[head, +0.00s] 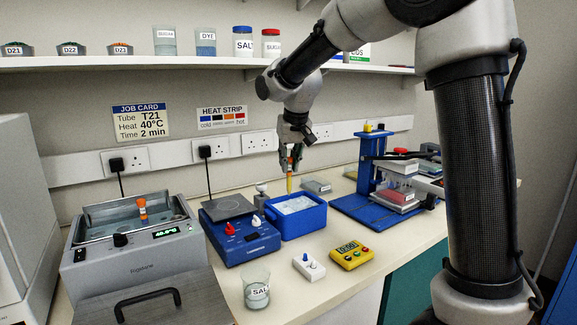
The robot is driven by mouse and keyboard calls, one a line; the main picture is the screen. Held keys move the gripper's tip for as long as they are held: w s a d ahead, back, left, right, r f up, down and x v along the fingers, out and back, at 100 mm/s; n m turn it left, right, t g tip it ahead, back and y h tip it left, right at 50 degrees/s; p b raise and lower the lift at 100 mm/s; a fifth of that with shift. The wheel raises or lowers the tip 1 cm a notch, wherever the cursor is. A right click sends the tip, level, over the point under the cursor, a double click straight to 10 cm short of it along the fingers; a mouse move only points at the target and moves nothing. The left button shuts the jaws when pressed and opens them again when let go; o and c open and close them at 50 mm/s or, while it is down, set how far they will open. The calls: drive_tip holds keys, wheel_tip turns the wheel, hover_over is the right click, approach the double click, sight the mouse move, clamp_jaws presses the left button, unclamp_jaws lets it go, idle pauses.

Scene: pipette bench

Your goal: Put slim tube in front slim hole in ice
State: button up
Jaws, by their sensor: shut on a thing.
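My gripper (291,158) is shut on a slim tube (289,182) with an orange-red top and a yellowish body. The tube hangs upright over the back part of the ice box (297,228), a blue open box with pale ice inside. The tube's lower end is close to the ice; I cannot tell whether it touches or has entered a hole. The separate holes in the ice are too small to make out from the head view.
A blue hotplate stirrer (240,242) stands left of the ice box. A grey water bath (135,262) holds an orange-capped tube (142,208). A yellow timer (351,254), a white switch box (309,267) and a beaker (256,288) stand in front. A blue stand (366,175) is at right.

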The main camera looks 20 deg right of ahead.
sight(290, 189)
drive_tip(key=shift+w, duration=0.1)
drive_tip(key=shift+d+f, duration=0.1)
drive_tip(key=shift+f, duration=0.05)
drive_tip(key=shift+s, duration=0.3)
drive_tip(key=shift+f, duration=4)
drive_tip(key=shift+f, duration=0.25)
drive_tip(key=shift+f, duration=0.85)
drive_tip(key=o, duration=0.8)
